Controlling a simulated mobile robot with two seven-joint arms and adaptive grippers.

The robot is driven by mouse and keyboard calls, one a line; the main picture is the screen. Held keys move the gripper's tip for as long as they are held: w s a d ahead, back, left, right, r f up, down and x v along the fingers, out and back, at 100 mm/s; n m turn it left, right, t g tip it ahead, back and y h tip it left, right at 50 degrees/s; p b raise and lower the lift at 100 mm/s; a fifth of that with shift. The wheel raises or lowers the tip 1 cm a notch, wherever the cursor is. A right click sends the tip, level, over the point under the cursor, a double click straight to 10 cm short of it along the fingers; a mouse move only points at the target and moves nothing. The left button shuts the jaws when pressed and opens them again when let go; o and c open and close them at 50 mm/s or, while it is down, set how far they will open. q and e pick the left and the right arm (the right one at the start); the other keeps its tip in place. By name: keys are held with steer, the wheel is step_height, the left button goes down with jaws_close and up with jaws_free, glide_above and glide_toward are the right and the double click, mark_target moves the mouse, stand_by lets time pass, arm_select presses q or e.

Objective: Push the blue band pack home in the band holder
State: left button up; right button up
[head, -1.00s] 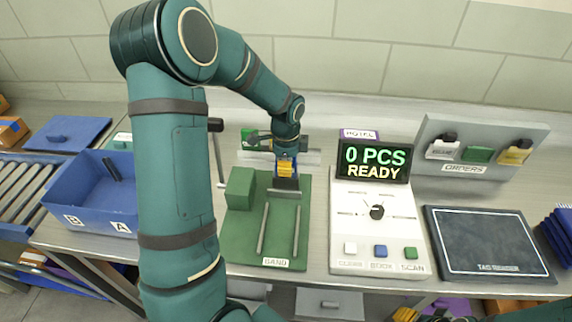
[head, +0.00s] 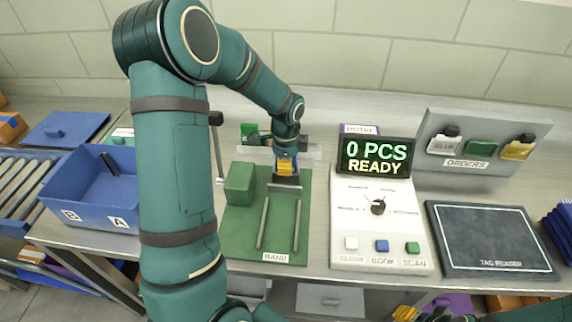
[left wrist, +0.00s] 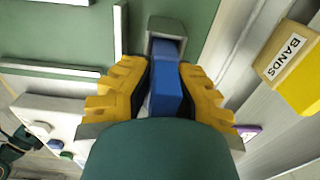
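The blue band pack (left wrist: 165,92) shows in the left wrist view between the yellow fingers of my left gripper (left wrist: 163,85). The gripper appears shut on it. The pack's far end sits in the mouth of the grey band holder (left wrist: 163,27); how deep it sits is unclear. In the head view my left gripper (head: 286,168) points down at the back of the green BAND board (head: 235,225), and the pack is mostly hidden there. Only part of my right gripper (head: 405,313) shows at the bottom edge, and its fingertips are hard to make out.
The board carries a green block (head: 240,184) and two thin rails. Right of it stand a console (head: 345,232) with a "0 PCS READY" display (head: 376,157) and a tag reader (head: 490,240). A blue bin (head: 75,195) stands left. A yellow BANDS box (left wrist: 297,75) shows in the wrist view.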

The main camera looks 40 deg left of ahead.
arm_select(q)
steer(key=o, duration=0.4)
steer(key=shift+f, duration=0.15)
step_height(320, 180, up, 12)
steer(key=shift+r, duration=0.1)
stand_by(0.7)
